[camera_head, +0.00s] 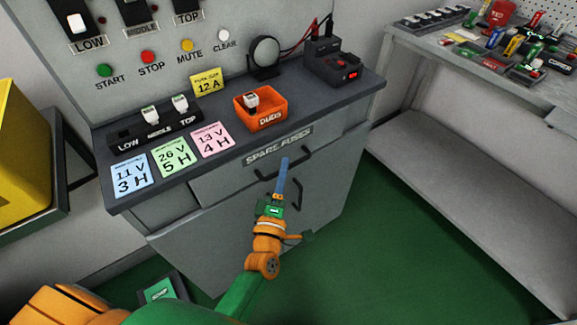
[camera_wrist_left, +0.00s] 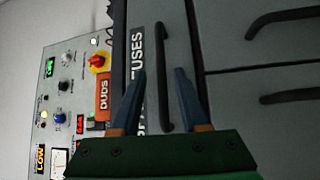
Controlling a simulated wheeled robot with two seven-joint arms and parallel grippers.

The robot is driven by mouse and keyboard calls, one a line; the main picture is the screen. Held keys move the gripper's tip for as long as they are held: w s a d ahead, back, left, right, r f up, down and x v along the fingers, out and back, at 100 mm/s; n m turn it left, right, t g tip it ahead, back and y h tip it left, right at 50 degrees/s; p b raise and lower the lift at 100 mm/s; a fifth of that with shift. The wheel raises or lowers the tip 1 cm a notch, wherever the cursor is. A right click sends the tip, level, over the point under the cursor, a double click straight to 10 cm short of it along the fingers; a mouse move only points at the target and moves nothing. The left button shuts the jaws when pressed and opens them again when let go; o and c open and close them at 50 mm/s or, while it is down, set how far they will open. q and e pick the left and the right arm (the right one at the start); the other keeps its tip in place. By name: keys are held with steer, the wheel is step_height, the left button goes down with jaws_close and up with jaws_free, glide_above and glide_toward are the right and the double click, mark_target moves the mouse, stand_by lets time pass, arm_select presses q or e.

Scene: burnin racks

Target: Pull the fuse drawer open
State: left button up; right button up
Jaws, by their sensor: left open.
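The fuse drawer (camera_head: 235,174) is a grey drawer front labelled "SPARE FUSES" under the dark worktop, and it looks shut. Its dark bar handle (camera_head: 296,158) is at the drawer's right part in the head view. In the left wrist view the drawer handle (camera_wrist_left: 163,78) runs upright in the picture, between the two blue fingers. My left gripper (camera_head: 284,164) is at the handle in the head view; it also shows in the left wrist view (camera_wrist_left: 161,75), open. I cannot tell whether the fingers touch the handle. My right gripper is not in view.
Cupboard doors with dark handles (camera_head: 297,195) are below the drawer. An orange bin (camera_head: 262,118) marked "DUDS", coloured cards (camera_head: 173,156) and a fuse holder (camera_head: 155,133) are on the worktop. A grey bench (camera_head: 470,65) stands at the right.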

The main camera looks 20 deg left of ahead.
arm_select(q)
steer(key=shift+w, duration=0.9)
jaws_close()
stand_by(0.7)
